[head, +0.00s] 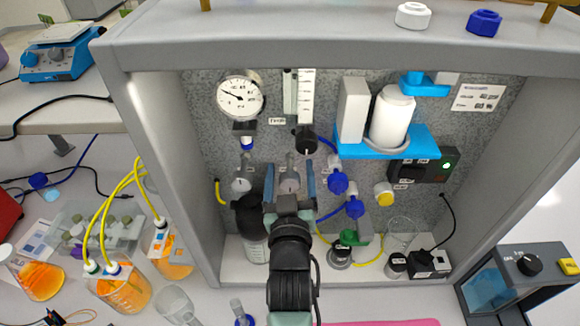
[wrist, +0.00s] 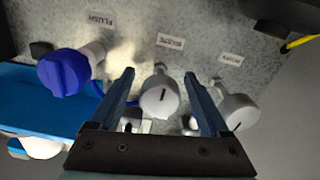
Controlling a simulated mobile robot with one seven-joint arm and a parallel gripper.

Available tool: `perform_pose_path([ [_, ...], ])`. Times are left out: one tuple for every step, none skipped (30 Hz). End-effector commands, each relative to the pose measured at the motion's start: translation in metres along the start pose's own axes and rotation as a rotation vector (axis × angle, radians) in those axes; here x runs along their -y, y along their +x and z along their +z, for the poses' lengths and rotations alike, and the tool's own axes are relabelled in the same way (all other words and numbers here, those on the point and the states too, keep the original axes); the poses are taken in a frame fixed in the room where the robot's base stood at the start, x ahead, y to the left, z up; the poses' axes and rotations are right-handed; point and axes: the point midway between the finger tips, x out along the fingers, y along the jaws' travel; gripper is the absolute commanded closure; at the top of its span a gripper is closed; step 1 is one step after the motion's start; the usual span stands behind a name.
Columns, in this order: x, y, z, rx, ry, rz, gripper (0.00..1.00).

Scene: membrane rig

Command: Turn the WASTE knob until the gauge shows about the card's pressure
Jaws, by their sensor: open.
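The WASTE knob (head: 289,185) is a pale grey round knob with a dark pointer line, low on the speckled panel. In the wrist view the WASTE knob (wrist: 158,98) sits below its label, which appears upside down. My gripper (head: 290,170) is open, with one finger on each side of the knob. The wrist view shows a gap between each finger of my gripper (wrist: 160,76) and the knob. The round white gauge (head: 239,96) is at the upper left of the panel; its needle points left and slightly up. The white card (head: 478,97) is at the upper right; its print is too small to read.
A similar grey knob (head: 241,185) is left of the WASTE knob; in the wrist view this grey knob (wrist: 237,112) is close to the right finger. A blue FLUSH knob (wrist: 65,73) is on the other side. A blue shelf (head: 385,142) juts out at right.

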Motion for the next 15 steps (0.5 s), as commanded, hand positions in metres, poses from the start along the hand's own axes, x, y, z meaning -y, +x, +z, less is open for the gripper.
perform_pose_path([
  [0.0002, 0.0021, -0.0007, 0.000, 0.000, -0.001, 0.20],
  [0.0003, 0.0028, -0.0006, 0.000, 0.000, -0.001, 0.20],
  [0.0003, 0.0033, -0.0004, 0.000, 0.000, -0.001, 0.20],
  [0.0003, 0.0036, -0.0003, -0.001, 0.000, -0.001, 0.20],
  [0.0003, 0.0036, -0.0002, -0.001, 0.000, -0.001, 0.20],
  [0.0003, 0.0036, -0.0001, -0.001, 0.000, -0.001, 0.20],
  [0.0003, 0.0036, -0.0001, -0.001, 0.000, 0.000, 0.20],
  [0.0003, 0.0035, -0.0001, -0.001, 0.000, 0.000, 0.20],
  [0.0003, 0.0035, -0.0001, -0.001, 0.000, 0.000, 0.20],
  [0.0003, 0.0035, -0.0001, -0.001, 0.000, 0.000, 0.20],
  [0.0002, 0.0034, -0.0001, -0.001, 0.000, 0.000, 0.24],
  [0.0002, 0.0034, 0.0000, -0.001, 0.000, 0.000, 0.31],
  [0.0002, 0.0034, -0.0001, -0.001, 0.000, 0.000, 0.37],
  [0.0002, 0.0033, 0.0000, -0.001, 0.000, 0.000, 0.42],
  [0.0002, 0.0033, -0.0001, -0.001, 0.000, 0.000, 0.49],
])
